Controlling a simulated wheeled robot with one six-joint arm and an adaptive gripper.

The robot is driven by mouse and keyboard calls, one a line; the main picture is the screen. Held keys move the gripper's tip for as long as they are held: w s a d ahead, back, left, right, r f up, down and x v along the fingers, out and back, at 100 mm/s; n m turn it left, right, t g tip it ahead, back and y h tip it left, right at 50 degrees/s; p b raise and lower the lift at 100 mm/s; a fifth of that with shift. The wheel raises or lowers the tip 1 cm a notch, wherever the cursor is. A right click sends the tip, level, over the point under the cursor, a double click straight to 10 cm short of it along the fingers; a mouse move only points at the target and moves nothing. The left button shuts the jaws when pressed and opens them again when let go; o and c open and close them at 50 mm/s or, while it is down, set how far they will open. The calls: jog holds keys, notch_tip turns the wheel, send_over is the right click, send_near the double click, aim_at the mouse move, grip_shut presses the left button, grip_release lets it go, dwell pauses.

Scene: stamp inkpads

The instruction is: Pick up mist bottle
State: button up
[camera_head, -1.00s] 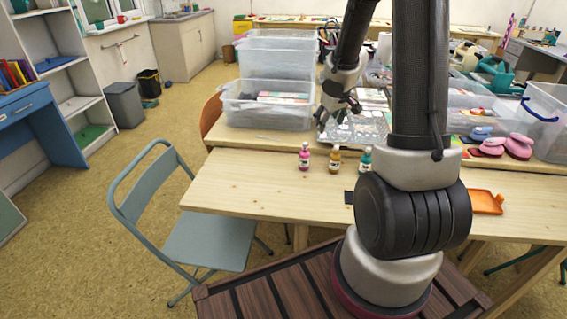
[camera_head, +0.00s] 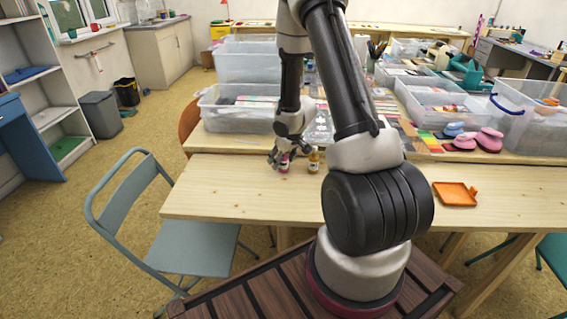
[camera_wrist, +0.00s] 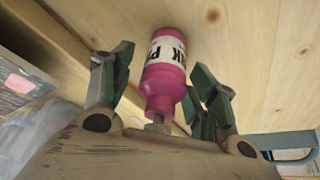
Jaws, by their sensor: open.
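A small pink bottle (camera_head: 285,167) stands on the wooden table (camera_head: 230,190), mostly hidden by my gripper (camera_head: 281,160) in the head view. In the wrist view the pink bottle (camera_wrist: 163,80) has a white label with black letters and lies between the two fingers of my gripper (camera_wrist: 165,68). The fingers are spread, with gaps showing at both sides of the bottle. An amber bottle (camera_head: 314,160) with a light cap stands just right of it. I cannot tell from the label which bottle is the mist bottle.
An orange tray (camera_head: 455,199) lies on the table to the right. Clear plastic bins (camera_head: 240,118) stand behind on the left, with pink and blue stampers (camera_head: 488,141) at the back right. A folding chair (camera_head: 195,250) is at the left. The table's left part is clear.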

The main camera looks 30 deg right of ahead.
jog(key=shift+c, duration=0.4)
jog(key=c, duration=1)
jog(key=shift+c, duration=0.3)
